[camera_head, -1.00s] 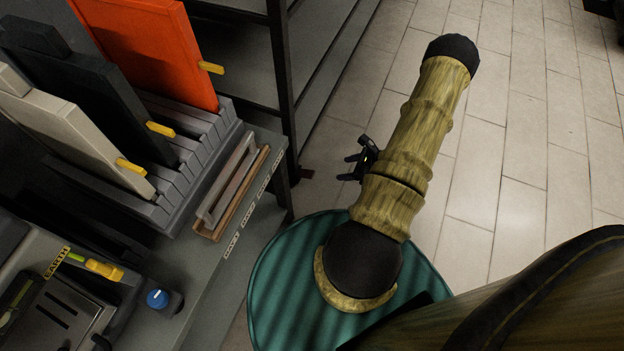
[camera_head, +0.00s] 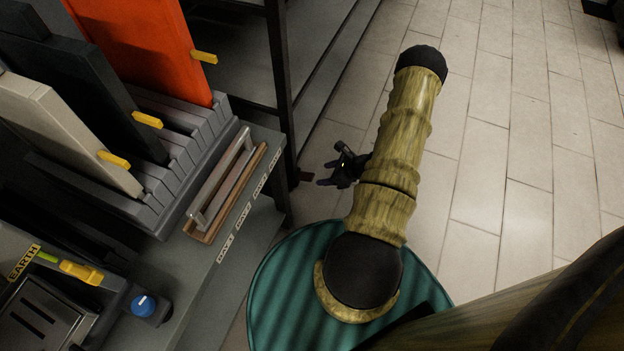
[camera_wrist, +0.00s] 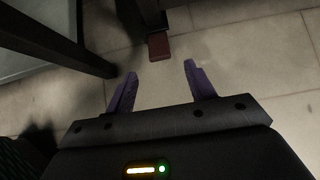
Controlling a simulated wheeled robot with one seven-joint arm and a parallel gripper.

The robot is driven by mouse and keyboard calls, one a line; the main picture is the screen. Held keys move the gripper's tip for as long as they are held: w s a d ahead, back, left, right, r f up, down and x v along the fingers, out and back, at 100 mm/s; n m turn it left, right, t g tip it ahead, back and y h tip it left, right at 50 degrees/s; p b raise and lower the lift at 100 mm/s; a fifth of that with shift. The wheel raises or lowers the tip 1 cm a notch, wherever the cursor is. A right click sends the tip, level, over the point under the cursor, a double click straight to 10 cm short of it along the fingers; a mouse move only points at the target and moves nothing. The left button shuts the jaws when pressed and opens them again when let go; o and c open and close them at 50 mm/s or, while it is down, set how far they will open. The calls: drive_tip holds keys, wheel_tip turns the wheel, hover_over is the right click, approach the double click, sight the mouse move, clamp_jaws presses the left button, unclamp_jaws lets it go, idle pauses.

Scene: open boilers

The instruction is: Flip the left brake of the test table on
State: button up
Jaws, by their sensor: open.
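A small dark-red pedal (camera_wrist: 158,46), which looks like a brake, sits low near the floor at the top of the wrist view, on a dark leg or caster. It also shows in the head view (camera_head: 305,175), small and dark, beside the foot of the grey table (camera_head: 244,236). Whether it is up or down I cannot tell. My gripper (camera_wrist: 160,69) is open, its two purple fingers apart with nothing between them. In the wrist view the pedal appears just beyond the fingertips, roughly centred. In the head view my gripper (camera_head: 327,173) is right of the pedal.
A black rack frame (camera_head: 281,100) rises behind the table. The table carries a rack of upright panels, a long handle (camera_head: 222,180) and a blue knob (camera_head: 143,306). In the wrist view a dark beam (camera_wrist: 60,40) runs at upper left. Tiled floor (camera_head: 500,130) is clear on the right.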

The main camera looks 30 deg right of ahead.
sight(313, 177)
drive_tip(key=b+x, duration=0.3)
drive_tip(key=x, duration=0.5)
drive_tip(key=shift+b, duration=0.3)
drive_tip(key=shift+r, duration=0.1)
drive_tip(key=shift+c, duration=0.4)
drive_tip(key=shift+s, duration=0.1)
drive_tip(key=c, duration=0.9)
